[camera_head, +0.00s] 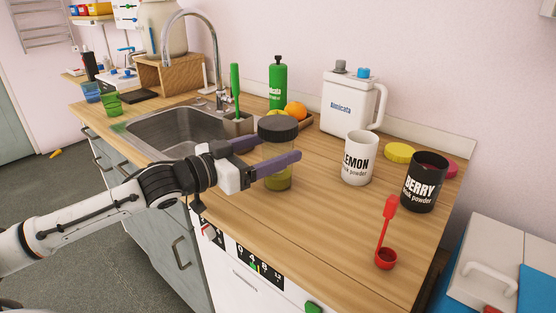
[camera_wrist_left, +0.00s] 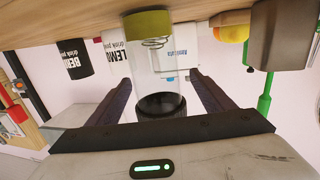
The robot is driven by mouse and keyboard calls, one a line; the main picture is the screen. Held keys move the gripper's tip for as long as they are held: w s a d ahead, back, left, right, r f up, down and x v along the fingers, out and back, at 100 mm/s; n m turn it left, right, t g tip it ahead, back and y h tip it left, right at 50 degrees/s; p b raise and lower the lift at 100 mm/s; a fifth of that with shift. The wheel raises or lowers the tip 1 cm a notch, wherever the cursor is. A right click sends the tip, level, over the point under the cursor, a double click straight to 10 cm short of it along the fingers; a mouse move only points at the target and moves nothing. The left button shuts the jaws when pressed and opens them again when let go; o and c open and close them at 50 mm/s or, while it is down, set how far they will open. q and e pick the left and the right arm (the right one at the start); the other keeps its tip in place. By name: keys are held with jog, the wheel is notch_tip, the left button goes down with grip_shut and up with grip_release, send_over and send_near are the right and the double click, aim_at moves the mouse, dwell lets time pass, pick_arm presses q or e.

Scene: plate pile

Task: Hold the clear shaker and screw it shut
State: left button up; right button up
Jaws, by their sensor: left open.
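In the wrist view my left gripper (camera_wrist_left: 162,82) shows gaps beside the shaker. Whether the lid is tight cannot be told. My right gripper is out of view.
A white jug (camera_head: 350,105), a green bottle (camera_head: 277,85) and fruit (camera_head: 295,110) are behind. The sink (camera_head: 175,132) is left. Counter in front is clear.

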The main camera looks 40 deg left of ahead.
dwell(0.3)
pick_arm(q)
jog(key=shift+d+x, duration=0.2)
jog(key=shift+x, duration=2.45)
jog(key=shift+s+f, duration=0.1)
jog(key=shift+c, duration=0.4)
jog(key=c, duration=1.2)
notch_tip(320, 180, up, 10)
jog(key=shift+r+p, duration=0.1)
jog(key=shift+p, duration=0.7)
